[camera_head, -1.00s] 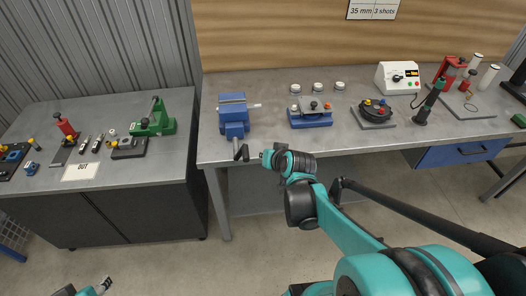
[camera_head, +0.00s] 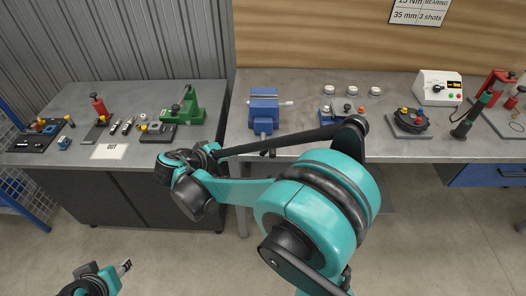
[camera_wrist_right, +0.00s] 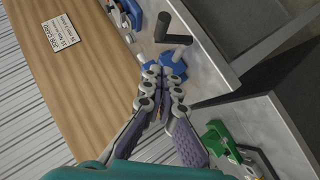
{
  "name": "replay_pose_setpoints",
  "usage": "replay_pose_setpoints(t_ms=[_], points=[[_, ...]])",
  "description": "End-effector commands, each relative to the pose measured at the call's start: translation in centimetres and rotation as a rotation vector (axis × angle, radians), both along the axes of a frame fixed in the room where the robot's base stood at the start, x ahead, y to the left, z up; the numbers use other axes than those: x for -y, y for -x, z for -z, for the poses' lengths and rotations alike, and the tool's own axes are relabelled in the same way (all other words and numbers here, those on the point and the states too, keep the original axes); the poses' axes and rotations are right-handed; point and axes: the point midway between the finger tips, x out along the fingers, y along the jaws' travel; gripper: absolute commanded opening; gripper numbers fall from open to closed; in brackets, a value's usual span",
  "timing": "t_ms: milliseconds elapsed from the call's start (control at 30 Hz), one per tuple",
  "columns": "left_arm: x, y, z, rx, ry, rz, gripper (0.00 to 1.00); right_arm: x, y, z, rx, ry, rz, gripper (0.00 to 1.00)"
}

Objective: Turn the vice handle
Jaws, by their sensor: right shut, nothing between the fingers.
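The blue vice (camera_head: 264,106) stands at the front left of the long bench in the head view. Its black crank handle (camera_head: 268,153) hangs at the bench's front edge, partly behind my right arm. My left gripper (camera_head: 125,266) is low at the left, far from the vice.
A side bench at the left holds a green press (camera_head: 184,108), a red-topped tool (camera_head: 98,104) and a white OUT card (camera_head: 109,151). A blue fixture (camera_head: 340,112), a round dark fixture (camera_head: 409,121) and a white box (camera_head: 438,87) stand right of the vice.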

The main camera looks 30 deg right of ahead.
Motion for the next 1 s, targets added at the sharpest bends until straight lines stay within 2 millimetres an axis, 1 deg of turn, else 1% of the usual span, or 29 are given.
replay_pose_setpoints(t_ms=[33, 100, 233, 633, 800, 1000], points=[[0.0, 0.0, 0.1, 0.0, 0.0, 0.0, 0.43, -0.4, -0.2, -0.3, 0.009, 0.017, 0.0, 0.0], [0.0, 0.0, 0.2, 0.0, 0.0, 0.0, 0.43, -0.3, -0.3, -0.3, 0.014, 0.028, 0.003, 0.0], [0.0, 0.0, 0.6, 0.0, 0.0, 0.0, 0.43, 1.1, -0.7, 0.5, 0.013, 0.029, 0.006, 0.0], [0.0, 0.0, 2.8, 0.0, 0.0, 0.0, 0.43, 8.0, -3.5, 4.5, 0.013, 0.027, 0.005, 0.0], [0.0, 0.0, 3.6, 0.0, 0.0, 0.0, 0.43, 9.5, -2.4, 6.1, 0.012, 0.027, 0.002, 0.0], [0.0, 0.0, 3.9, 0.0, 0.0, 0.0, 0.43, 10.3, -1.9, 6.8, 0.012, 0.026, 0.001, 0.0]])
